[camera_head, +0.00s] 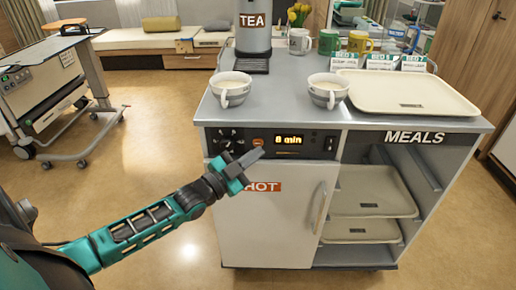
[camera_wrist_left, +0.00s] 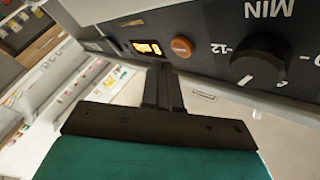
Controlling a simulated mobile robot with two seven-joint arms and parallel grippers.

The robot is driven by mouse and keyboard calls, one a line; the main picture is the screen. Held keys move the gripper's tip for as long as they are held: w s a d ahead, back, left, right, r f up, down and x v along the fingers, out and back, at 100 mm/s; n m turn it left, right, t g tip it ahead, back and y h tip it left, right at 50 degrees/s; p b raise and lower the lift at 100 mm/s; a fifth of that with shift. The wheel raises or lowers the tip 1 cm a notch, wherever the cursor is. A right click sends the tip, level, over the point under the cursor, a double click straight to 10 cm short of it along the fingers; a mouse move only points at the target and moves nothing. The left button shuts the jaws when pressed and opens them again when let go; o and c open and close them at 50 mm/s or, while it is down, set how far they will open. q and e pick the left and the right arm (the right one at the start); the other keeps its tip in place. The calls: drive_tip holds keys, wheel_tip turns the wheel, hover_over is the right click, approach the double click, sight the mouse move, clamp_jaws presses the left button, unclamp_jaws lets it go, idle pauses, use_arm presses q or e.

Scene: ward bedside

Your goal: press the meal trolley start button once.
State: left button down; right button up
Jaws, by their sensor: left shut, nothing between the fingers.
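The meal trolley (camera_head: 265,230) stands in front of me with a dark control panel along its front. A round orange button (camera_head: 257,142) sits on the panel between a dial and a lit display (camera_head: 289,140) reading "8 min". My left gripper (camera_head: 256,155) is shut and empty, its tips just below the button. In the left wrist view the button (camera_wrist_left: 181,47) is fully visible beyond the shut fingertips (camera_wrist_left: 163,68), slightly to their right. Whether the tips touch the panel cannot be told. My right gripper is not in view.
A black dial (camera_wrist_left: 258,65) is beside the button. The white HOT door (camera_head: 265,188) with its handle lies below the panel. Cups (camera_head: 230,85), a tea dispenser (camera_head: 253,35) and a cream tray (camera_head: 410,95) stand on top. Floor is clear left of the trolley.

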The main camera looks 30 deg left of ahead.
use_arm(q)
drive_tip(key=shift+w+a, duration=0.15)
drive_tip(key=shift+w, duration=0.1)
idle(0.7)
idle(1.2)
drive_tip(key=shift+w+a, duration=0.2)
drive_tip(key=shift+w, duration=0.15)
drive_tip(key=shift+w+a+b, duration=0.25)
drive_tip(key=shift+w+b, duration=0.05)
drive_tip(key=shift+w, duration=0.05)
idle(0.7)
drive_tip(key=shift+s+d, duration=0.1)
drive_tip(key=shift+s+d+p, duration=0.35)
drive_tip(key=shift+s+p, duration=0.3)
drive_tip(key=shift+p, duration=0.05)
